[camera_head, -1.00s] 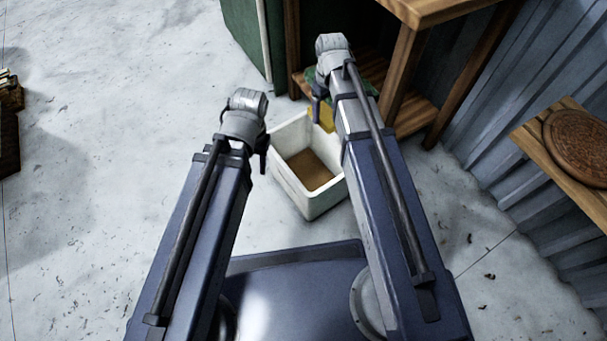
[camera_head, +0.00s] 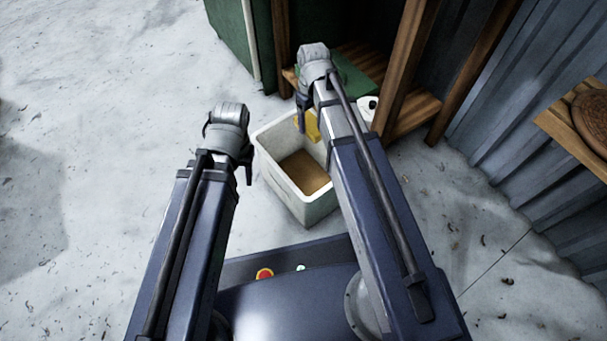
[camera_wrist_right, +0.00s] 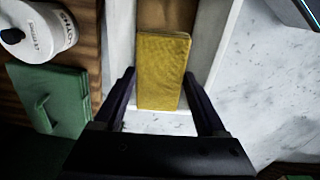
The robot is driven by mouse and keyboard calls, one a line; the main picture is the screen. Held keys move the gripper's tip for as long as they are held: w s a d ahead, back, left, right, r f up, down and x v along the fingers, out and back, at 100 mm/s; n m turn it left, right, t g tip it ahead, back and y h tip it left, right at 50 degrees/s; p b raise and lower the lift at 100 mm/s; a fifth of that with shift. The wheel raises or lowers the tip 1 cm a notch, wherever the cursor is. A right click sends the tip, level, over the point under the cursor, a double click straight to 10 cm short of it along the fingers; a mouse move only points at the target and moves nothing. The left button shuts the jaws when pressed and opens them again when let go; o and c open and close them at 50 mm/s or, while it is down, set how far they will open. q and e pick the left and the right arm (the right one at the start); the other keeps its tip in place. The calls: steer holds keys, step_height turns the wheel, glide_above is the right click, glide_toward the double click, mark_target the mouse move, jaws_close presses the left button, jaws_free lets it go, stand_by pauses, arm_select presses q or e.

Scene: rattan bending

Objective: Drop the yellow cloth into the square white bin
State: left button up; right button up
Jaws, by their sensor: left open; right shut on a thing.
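The yellow cloth (camera_head: 308,126) is a folded block held by my right gripper (camera_head: 303,112). In the right wrist view the cloth (camera_wrist_right: 163,70) sits between the two fingers of the right gripper (camera_wrist_right: 160,92). The square white bin (camera_head: 288,205) stands on the floor, open at the top, with a brown inside bottom. The cloth appears over the bin's far right side in the head view. In the right wrist view the bin's white wall (camera_wrist_right: 218,45) shows behind the cloth. My left gripper (camera_head: 243,165) is at the bin's left side, pointing down and empty.
A wooden shelf (camera_head: 410,112) stands behind the bin to the right. A white labelled container (camera_wrist_right: 38,32) and a green object (camera_wrist_right: 55,100) sit on it. A green cabinet (camera_head: 226,35) is at the back. The floor to the left is clear.

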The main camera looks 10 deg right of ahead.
step_height(320, 180, down, 6)
steer(key=b, duration=0.5)
steer(key=shift+r, duration=0.15)
steer(key=o, duration=1.1)
steer(key=shift+o, duration=0.2)
steer(key=shift+r, duration=0.1)
step_height(320, 180, up, 8)
steer(key=p, duration=0.7)
steer(key=shift+p, duration=0.35)
steer(key=shift+f, duration=0.2)
